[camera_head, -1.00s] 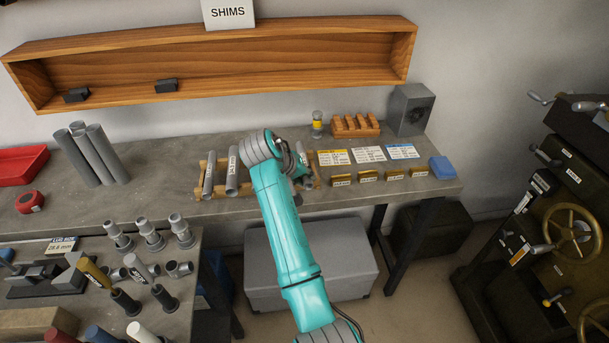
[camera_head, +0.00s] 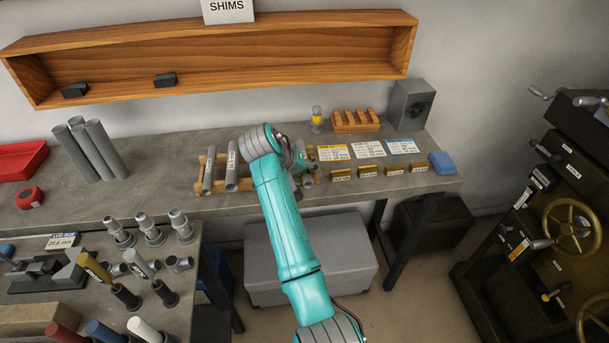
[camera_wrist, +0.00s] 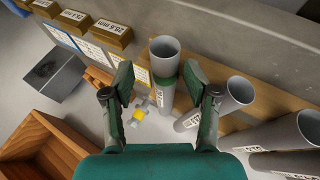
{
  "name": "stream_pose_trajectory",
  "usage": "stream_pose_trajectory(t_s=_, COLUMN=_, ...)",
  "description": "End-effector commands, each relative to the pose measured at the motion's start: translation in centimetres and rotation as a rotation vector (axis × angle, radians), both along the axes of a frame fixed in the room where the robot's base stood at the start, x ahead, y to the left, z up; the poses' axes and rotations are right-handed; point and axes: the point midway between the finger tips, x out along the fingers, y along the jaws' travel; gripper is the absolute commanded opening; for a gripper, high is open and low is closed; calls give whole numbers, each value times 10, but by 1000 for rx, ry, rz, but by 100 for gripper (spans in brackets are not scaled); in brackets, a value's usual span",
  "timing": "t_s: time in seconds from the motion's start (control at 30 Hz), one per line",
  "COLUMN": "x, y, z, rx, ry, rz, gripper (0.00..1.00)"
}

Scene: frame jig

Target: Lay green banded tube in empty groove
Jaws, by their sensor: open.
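The green banded tube (camera_wrist: 164,85) is grey with a dark green band and lies across the wooden jig. My gripper (camera_wrist: 161,92) is open, one finger on each side of the tube, close to the band. I cannot tell whether the fingers touch it or whether the tube is fully seated. In the head view my gripper (camera_head: 300,166) is at the jig's right end, largely hidden by my arm; one tube end (camera_head: 307,181) shows there. The wooden jig (camera_head: 200,187) also holds labelled grey tubes, two visible at its left (camera_head: 208,172) and (camera_head: 232,171). Its middle is hidden.
Brass label blocks (camera_head: 368,172), printed cards (camera_head: 368,148), a wooden notched block (camera_head: 355,121) and a grey box (camera_head: 411,105) stand right of the jig. A yellow-banded piece (camera_head: 317,118) stands behind. Grey tubes (camera_head: 90,150) stand at the left. The shelf (camera_head: 250,75) is above.

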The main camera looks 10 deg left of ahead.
Motion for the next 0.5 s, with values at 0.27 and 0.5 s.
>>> stream_pose_trajectory(t_s=0.27, x=2, y=2, z=30, rx=7, ry=-11, rz=2, gripper=58)
stream_pose_trajectory(t_s=0.5, x=2, y=2, z=50, rx=7, ry=-11, rz=2, gripper=58)
